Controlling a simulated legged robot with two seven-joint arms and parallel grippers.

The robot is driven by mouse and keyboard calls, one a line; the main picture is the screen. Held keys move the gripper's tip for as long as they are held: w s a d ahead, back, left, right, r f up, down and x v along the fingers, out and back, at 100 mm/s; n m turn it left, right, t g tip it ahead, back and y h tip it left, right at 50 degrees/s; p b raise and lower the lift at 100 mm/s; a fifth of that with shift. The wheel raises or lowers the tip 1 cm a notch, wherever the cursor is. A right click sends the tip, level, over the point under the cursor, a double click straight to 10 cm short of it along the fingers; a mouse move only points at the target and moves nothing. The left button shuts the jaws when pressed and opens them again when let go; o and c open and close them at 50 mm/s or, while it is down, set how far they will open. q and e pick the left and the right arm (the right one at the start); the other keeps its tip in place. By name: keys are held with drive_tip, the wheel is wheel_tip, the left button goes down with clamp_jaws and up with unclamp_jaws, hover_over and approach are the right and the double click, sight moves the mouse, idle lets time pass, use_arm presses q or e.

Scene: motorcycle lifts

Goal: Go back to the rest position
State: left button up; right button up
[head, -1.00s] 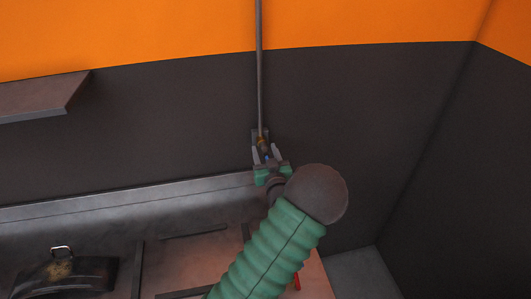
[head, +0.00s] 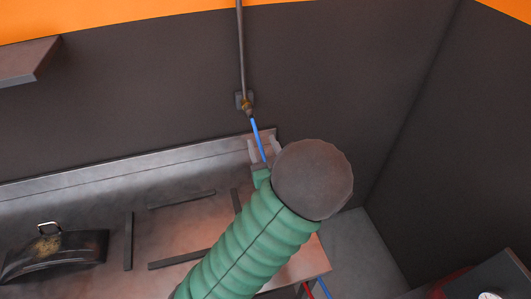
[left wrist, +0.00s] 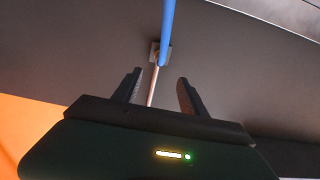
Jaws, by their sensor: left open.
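My left gripper (head: 264,148) is in front of the dark wall, above the bench's back edge, partly hidden by my arm's round dark joint. In the left wrist view its two fingers (left wrist: 160,78) are spread, with nothing held between them. A metal pipe (head: 241,50) runs down the wall to a brass fitting (head: 246,104). A blue hose (head: 256,137) hangs from the fitting and passes by the fingers in the head view. In the left wrist view the hose (left wrist: 168,25) leads away from the wall mount (left wrist: 160,54). My right gripper is out of view.
A metal bench (head: 90,210) with dark bars and a black curved part (head: 55,258) lies below and left. A shelf (head: 25,62) juts out at upper left. A wall corner and a dark box (head: 495,280) are at right. The wall between shelf and pipe is clear.

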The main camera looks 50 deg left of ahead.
use_arm(q)
drive_tip(key=shift+v, duration=1.25)
